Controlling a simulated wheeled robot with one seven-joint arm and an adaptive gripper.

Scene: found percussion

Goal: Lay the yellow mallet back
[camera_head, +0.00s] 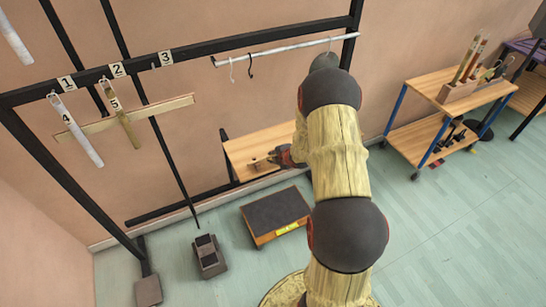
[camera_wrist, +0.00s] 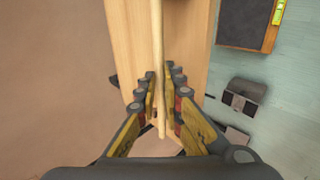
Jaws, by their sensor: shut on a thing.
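My gripper (camera_head: 268,160) is over the small wooden bench (camera_head: 245,146) by the wall in the head view. In the wrist view my gripper (camera_wrist: 162,84) is shut on a thin pale stick (camera_wrist: 158,35), which I take for the handle of the yellow mallet. The stick runs up and out of the top of the picture, with its near end between the fingers. Its head is not visible in either view. The bench top (camera_wrist: 192,40) lies below the stick; I cannot tell whether they touch.
A black rack (camera_head: 200,62) with numbered tags and hanging bars stands at left. A dark-topped box (camera_head: 275,212) and a dark pedal-like block (camera_head: 208,256) are on the floor before the bench. A wooden trolley (camera_head: 425,88) stands at right.

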